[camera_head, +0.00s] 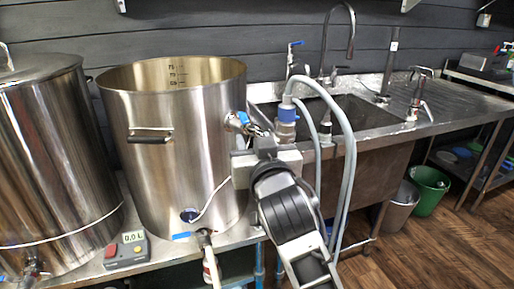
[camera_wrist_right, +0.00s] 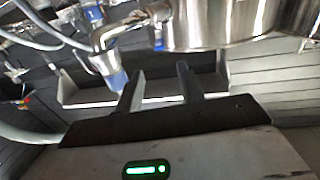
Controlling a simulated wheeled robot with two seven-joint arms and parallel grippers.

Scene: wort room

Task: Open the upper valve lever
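The upper valve (camera_head: 240,119) sits high on the right side of the open steel kettle (camera_head: 185,150), with blue showing on its lever. In the right wrist view a small blue part (camera_wrist_right: 158,45), seemingly the lever, shows under the kettle wall (camera_wrist_right: 210,25), beyond my fingers. A pipe elbow with a blue collar (camera_wrist_right: 113,80) lies beside the left finger. My right gripper (camera_head: 264,136) is close in front of the valve and partly hides it. In the wrist view its two fingers (camera_wrist_right: 160,70) are apart with nothing clearly between them. I cannot tell whether they touch the valve. My left gripper is not in view.
A grey hose with a blue fitting (camera_head: 286,112) loops close to the right of my gripper. A lower valve (camera_head: 204,238) and a display box (camera_head: 126,249) are at the kettle's base. Another kettle (camera_head: 50,160) stands left; a sink (camera_head: 345,115) is behind right.

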